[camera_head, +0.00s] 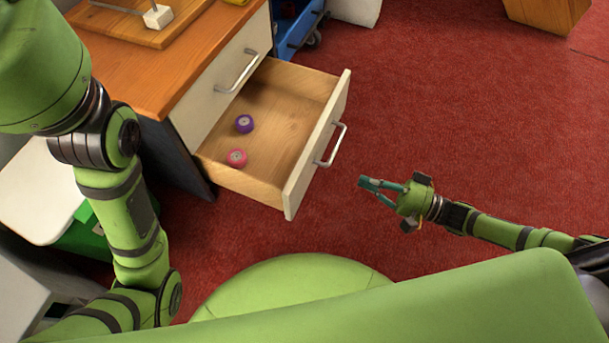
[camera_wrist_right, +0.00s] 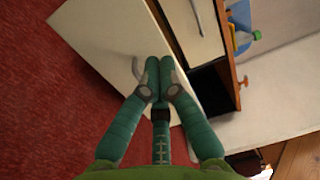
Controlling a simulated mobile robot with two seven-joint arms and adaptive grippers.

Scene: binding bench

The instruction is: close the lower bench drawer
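The lower bench drawer (camera_head: 318,150) is pulled well out of the wooden bench. It has a white front, a bar handle (camera_head: 331,146) and a bare wood inside. A purple roll (camera_head: 244,123) and a pink roll (camera_head: 237,158) lie in it. My right gripper (camera_head: 364,182) is in front of the drawer, to the right of the handle and apart from it in the head view. Its fingertips are together with nothing seen between them. In the right wrist view, the gripper (camera_wrist_right: 160,66) partly covers the white drawer front (camera_wrist_right: 105,45) and its handle. My left gripper is out of view.
The upper drawer (camera_head: 222,84) is shut, with its own handle. A wooden board (camera_head: 130,22) lies on the bench top. A blue cart (camera_head: 296,30) stands beyond the bench. Red carpet (camera_head: 450,110) is clear to the right of the drawer.

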